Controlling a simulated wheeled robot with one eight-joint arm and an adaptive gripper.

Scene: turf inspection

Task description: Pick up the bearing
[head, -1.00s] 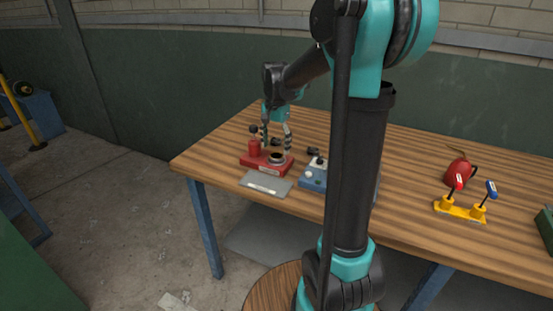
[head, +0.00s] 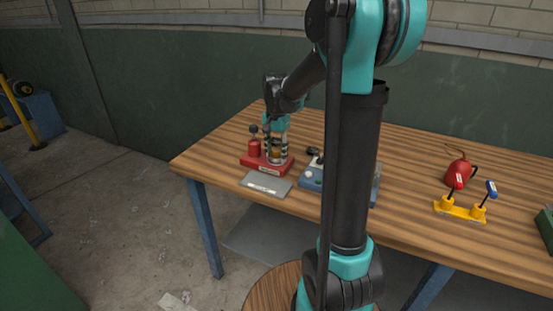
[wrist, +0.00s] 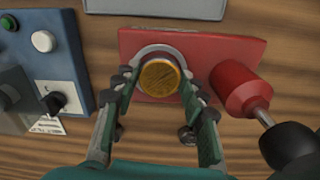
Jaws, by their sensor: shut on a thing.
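The bearing (wrist: 166,50) appears as a grey metal ring around a round brass-coloured centre (wrist: 160,79). It is at the red base plate (wrist: 225,50); I cannot tell whether it still touches the plate. My gripper (wrist: 160,82) points down with its two fingers on opposite sides of the bearing, shut on it. In the head view, my gripper (head: 276,153) is low over the red fixture (head: 250,163), and its fingers partly hide the bearing. A red cylinder with a dark knob (wrist: 240,90) stands on the plate beside the right finger in the wrist view.
A blue box with buttons and a knob (head: 311,178) stands close on the right. A grey plate (head: 266,184) lies in front. A yellow stand (head: 460,210) and red object (head: 460,172) are farther right on the wooden table (head: 410,184), with clear wood between.

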